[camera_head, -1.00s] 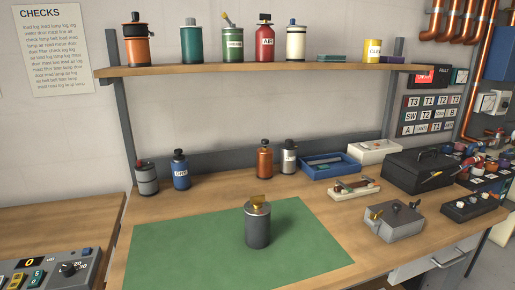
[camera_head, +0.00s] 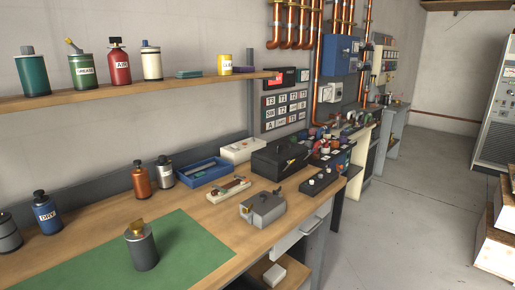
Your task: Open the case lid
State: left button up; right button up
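A black case (camera_head: 280,160) with a handle on its lid stands on the right part of the wooden bench. Its lid looks shut. I cannot tell from the picture which of the two is the task's case. Neither of my grippers is in view.
A dark canister with a brass top (camera_head: 142,248) stands on a green mat (camera_head: 190,242). A blue tray (camera_head: 205,171), a white box (camera_head: 242,150) and a black switch box (camera_head: 319,182) sit near the case. A shelf (camera_head: 120,95) hangs above.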

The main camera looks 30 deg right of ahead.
aim_at(277, 153)
jog(key=l+z, duration=0.15)
jog(key=l, duration=0.3)
jog(key=l+z, duration=0.1)
jog(key=l, duration=0.3)
jog(key=i+l+z, duration=0.15)
jog(key=l, duration=0.3)
jog(key=l+z, duration=0.1)
jog(key=l, duration=0.3)
jog(key=i+l+z, duration=0.15)
jog(key=l, duration=0.25)
jog(key=i+l+z, duration=0.15)
jog(key=l, duration=0.25)
jog(key=i+l+z, duration=0.1)
jog(key=l, duration=0.3)
jog(key=i+l+z, duration=0.15)
jog(key=l, duration=0.25)
